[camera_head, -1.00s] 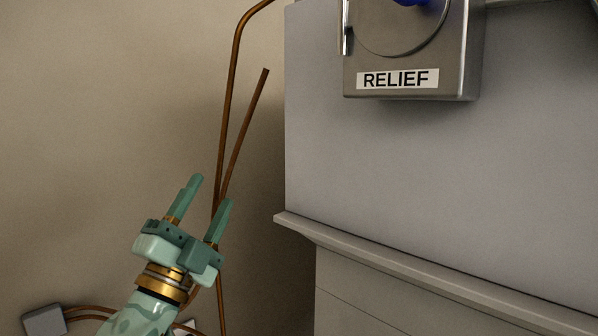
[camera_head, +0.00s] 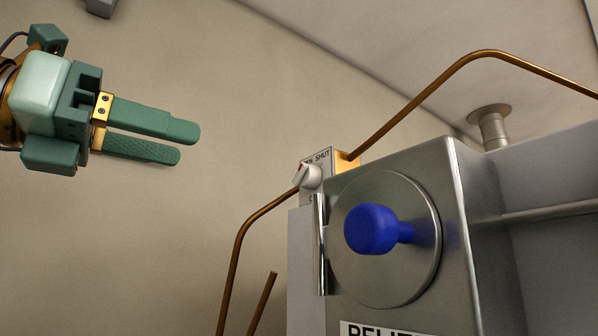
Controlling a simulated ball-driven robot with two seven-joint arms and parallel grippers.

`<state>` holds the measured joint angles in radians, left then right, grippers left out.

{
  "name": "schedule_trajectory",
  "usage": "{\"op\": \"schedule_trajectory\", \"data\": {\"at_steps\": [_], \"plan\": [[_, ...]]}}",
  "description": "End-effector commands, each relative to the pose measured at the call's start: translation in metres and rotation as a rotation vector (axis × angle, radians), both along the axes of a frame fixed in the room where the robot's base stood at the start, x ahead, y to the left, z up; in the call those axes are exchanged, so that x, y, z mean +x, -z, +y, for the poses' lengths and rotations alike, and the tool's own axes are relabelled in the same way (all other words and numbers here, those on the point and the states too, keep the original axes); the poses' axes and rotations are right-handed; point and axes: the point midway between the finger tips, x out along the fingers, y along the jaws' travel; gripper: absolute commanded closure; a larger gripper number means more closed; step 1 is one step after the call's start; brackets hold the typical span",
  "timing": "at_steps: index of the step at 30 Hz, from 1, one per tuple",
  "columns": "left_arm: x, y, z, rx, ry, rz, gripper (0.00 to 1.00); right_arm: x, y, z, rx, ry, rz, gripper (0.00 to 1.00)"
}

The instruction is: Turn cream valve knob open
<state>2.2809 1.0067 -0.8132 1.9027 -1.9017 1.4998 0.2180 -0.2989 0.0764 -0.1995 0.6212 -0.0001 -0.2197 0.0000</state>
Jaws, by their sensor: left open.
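The cream valve knob (camera_head: 309,176) is small and sits on a label plate (camera_head: 318,158) at the upper left of the metal box. The plate reads "SHUT" at the top right, with other letters partly hidden. The knob's pointer looks tilted toward the upper left, but it is too small to be sure of its setting. My left gripper (camera_head: 190,144) is open and empty at the upper left, with its green fingers pointing right. It is apart from the knob, to its upper left in the picture. My right gripper is not in view.
A steel box (camera_head: 455,245) with a round door (camera_head: 425,270) and blue knob (camera_head: 371,229) stands right of and partly in front of the valve. Copper pipes (camera_head: 415,92) run from the valve. The wall area between my left gripper and the valve looks clear.

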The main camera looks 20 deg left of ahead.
Motion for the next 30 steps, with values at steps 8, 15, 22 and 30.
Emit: {"op": "schedule_trajectory", "data": {"at_steps": [8, 15, 22, 30], "plan": [[0.049, -0.003, -0.040, 0.005, 0.006, 0.004, 0.50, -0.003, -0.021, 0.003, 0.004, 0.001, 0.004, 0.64], [0.094, -0.003, -0.076, 0.005, 0.009, 0.003, 0.50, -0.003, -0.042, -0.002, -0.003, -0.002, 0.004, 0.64], [0.117, -0.001, -0.093, 0.003, 0.007, 0.002, 0.50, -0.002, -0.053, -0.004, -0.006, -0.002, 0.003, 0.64], [0.121, 0.001, -0.096, 0.002, 0.007, 0.002, 0.50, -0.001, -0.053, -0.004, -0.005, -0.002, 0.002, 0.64]]}}
